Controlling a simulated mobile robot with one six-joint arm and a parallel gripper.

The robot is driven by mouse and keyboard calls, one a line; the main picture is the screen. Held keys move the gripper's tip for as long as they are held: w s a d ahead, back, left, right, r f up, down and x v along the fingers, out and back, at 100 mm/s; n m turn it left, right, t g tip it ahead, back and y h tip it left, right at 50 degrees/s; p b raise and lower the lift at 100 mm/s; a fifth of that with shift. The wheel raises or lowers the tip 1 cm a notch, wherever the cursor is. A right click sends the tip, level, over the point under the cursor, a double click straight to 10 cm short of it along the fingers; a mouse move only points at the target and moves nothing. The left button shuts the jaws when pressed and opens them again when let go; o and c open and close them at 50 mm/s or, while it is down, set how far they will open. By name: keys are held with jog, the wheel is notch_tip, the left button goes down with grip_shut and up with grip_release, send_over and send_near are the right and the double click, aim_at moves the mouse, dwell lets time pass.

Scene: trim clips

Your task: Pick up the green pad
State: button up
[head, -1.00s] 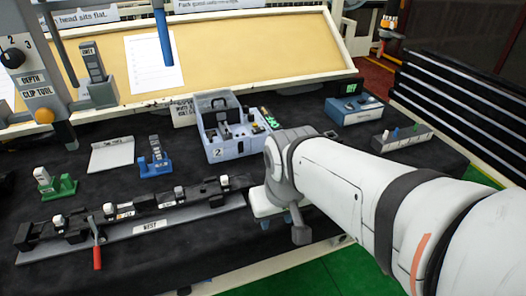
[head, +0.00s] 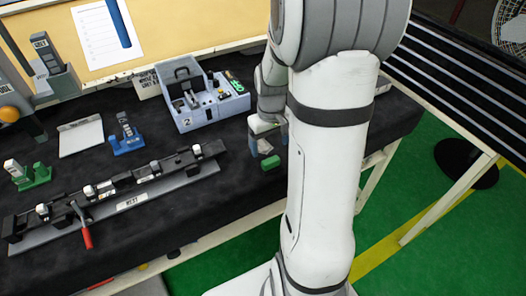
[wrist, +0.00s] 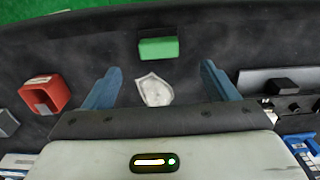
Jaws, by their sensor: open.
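The green pad (head: 270,162) is a small green block lying on the dark table mat, near its front edge and right of the long rail. In the wrist view the green pad (wrist: 158,48) lies just beyond the fingertips, roughly centred between them and apart from both. My gripper (head: 264,146) hangs over the mat just behind the pad. In the wrist view my gripper (wrist: 161,72) shows two blue fingers spread wide with nothing held. A pale shield-shaped patch (wrist: 155,90) lies on the mat between the fingers.
A red hollow block (wrist: 45,92) is left of the fingers in the wrist view. The rail with clips (head: 125,185) lies left of the pad, and a grey-blue bin (head: 205,122) stands behind.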

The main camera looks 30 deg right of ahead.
aim_at(271, 160)
notch_tip(271, 160, down, 8)
jog(key=shift+s+r+p, duration=0.15)
jog(key=shift+p, duration=0.4)
jog(key=c, duration=1.1)
